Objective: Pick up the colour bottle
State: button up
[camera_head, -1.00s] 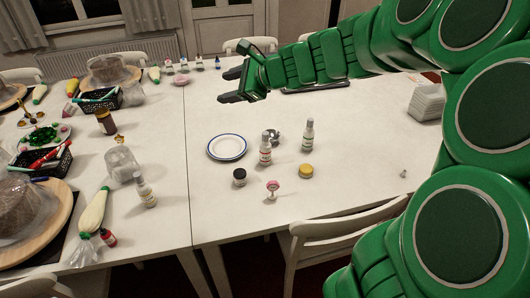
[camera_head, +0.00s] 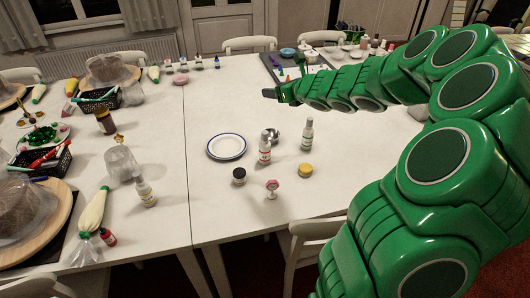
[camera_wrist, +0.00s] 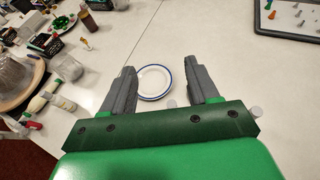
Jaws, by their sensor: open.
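Several small bottles could be the colour bottle; I cannot tell which is meant. A white bottle with a red-marked label (camera_head: 265,150) and a white bottle with a darker label (camera_head: 307,135) stand upright mid-table. Another white bottle (camera_head: 145,192) stands to the left, and a small red bottle (camera_head: 108,238) is at the front left. Small coloured bottles (camera_head: 199,63) stand at the far edge. My gripper (camera_head: 272,93) is above the table, beyond the plate, apart from these bottles. In the wrist view its jaws (camera_wrist: 159,66) are open and empty.
A blue-rimmed plate (camera_head: 226,147) lies mid-table, with a dark jar (camera_head: 239,176), a yellow-lidded jar (camera_head: 305,171) and a pink-topped item (camera_head: 272,188) nearby. Wrapped cakes and black baskets (camera_head: 45,160) crowd the left. A dark tray (camera_head: 283,68) lies at the far right.

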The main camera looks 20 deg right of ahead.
send_near(267, 139)
jog(key=x, duration=0.5)
jog(key=shift+w, duration=0.1)
jog(key=shift+x, duration=3.95)
grip_shut()
